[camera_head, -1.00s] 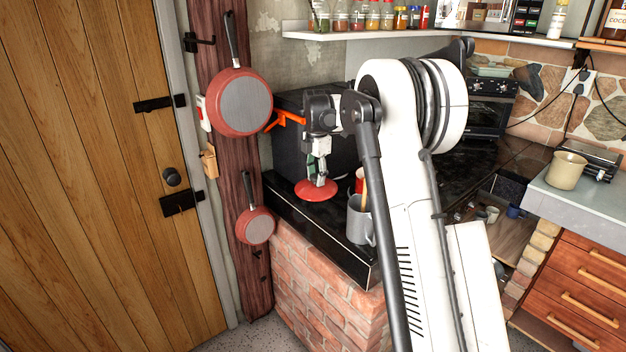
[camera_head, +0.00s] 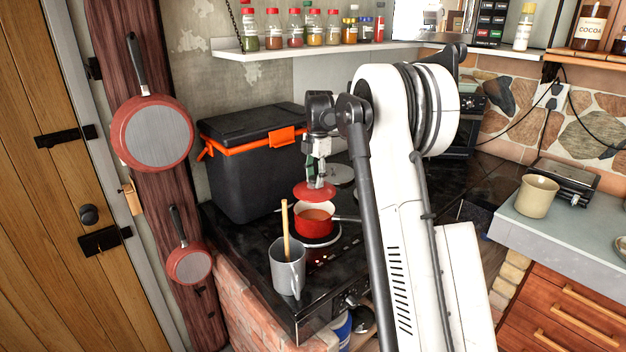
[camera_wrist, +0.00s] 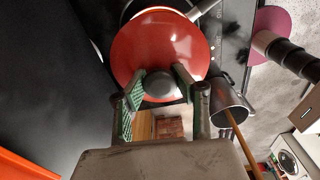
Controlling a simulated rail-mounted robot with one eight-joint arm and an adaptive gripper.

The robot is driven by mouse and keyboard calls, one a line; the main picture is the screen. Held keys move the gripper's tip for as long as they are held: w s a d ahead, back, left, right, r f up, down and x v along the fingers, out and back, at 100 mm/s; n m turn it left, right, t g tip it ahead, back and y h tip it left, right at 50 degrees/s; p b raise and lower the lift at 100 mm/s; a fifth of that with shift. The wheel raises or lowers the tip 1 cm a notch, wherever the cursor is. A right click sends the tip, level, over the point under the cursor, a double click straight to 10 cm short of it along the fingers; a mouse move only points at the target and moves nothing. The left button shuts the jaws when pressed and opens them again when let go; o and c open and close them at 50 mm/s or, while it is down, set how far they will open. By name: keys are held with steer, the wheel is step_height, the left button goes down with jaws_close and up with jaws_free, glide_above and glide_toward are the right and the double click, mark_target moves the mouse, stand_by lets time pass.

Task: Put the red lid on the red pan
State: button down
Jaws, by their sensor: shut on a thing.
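The red lid (camera_head: 309,192) hangs below my gripper (camera_head: 318,178) in the head view, about level and slightly above the red pan (camera_head: 314,226). The pan sits on the black stove top with its handle pointing right, and orange-red contents show inside. In the wrist view, my gripper (camera_wrist: 161,86) is shut on the grey knob of the red lid (camera_wrist: 155,45), one finger on each side. A gap appears between lid and pan in the head view.
A grey mug (camera_head: 287,270) with a wooden utensil stands in front of the pan, near the stove's edge. A black cooler box (camera_head: 245,175) with orange trim stands behind left. A round grey lid-like disc (camera_head: 341,174) lies behind the pan. Two pans hang on the left post.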

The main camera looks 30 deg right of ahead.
mark_target(315, 189)
steer(key=shift+a+f, duration=0.15)
steer(key=shift+f, duration=0.3)
steer(key=shift+f+b, duration=0.75)
steer(key=shift+f, duration=0.7)
steer(key=shift+b, duration=0.3)
steer(key=shift+f+b, duration=0.55)
steer(key=shift+f, duration=0.35)
steer(key=shift+f+b, duration=0.4)
steer(key=shift+f, duration=0.15)
stand_by(0.4)
steer(key=c, duration=1.3)
jaws_free()
steer(key=r, duration=1.2)
steer(key=shift+d, duration=0.4)
